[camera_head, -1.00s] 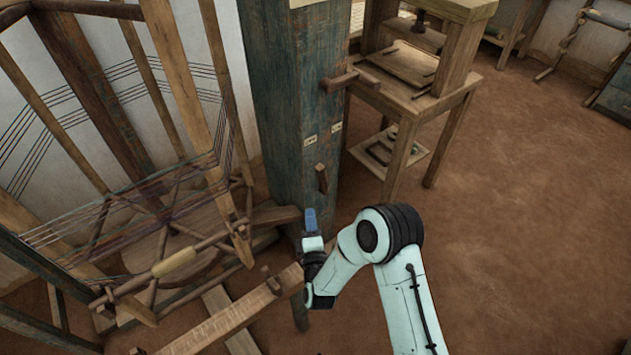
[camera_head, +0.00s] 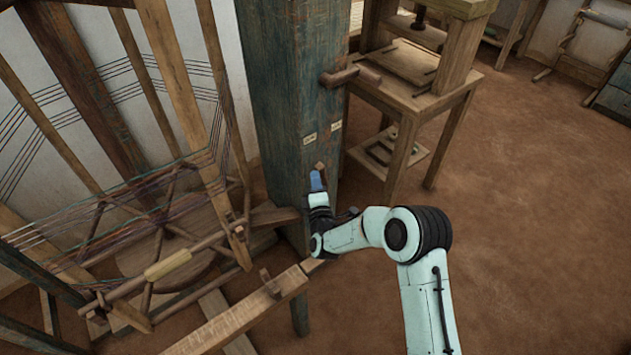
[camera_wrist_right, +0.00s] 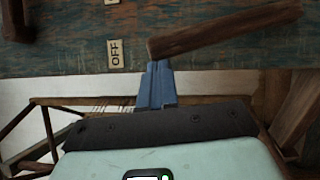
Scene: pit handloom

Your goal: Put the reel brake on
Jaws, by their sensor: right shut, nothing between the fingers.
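The brake lever, a short wooden bar, sits on the face of the blue-green post (camera_head: 290,95). In the head view only its upper end (camera_head: 320,166) shows above my fingers; in the right wrist view the lever (camera_wrist_right: 225,30) slants up to the right from its near end. An OFF label (camera_wrist_right: 114,54) is on the post beside it. My right gripper (camera_head: 317,181) is shut and empty, its blue fingertips (camera_wrist_right: 155,68) at the lever's near end; I cannot tell if they touch. The reel with coloured threads (camera_head: 150,205) stands at left. My left gripper is out of view.
A wooden beam (camera_head: 235,320) with a peg lies low in front of the post. A wooden peg (camera_head: 352,75) juts from the post higher up. A wooden press table (camera_head: 400,100) stands behind to the right. The brown floor (camera_head: 530,220) at right is open.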

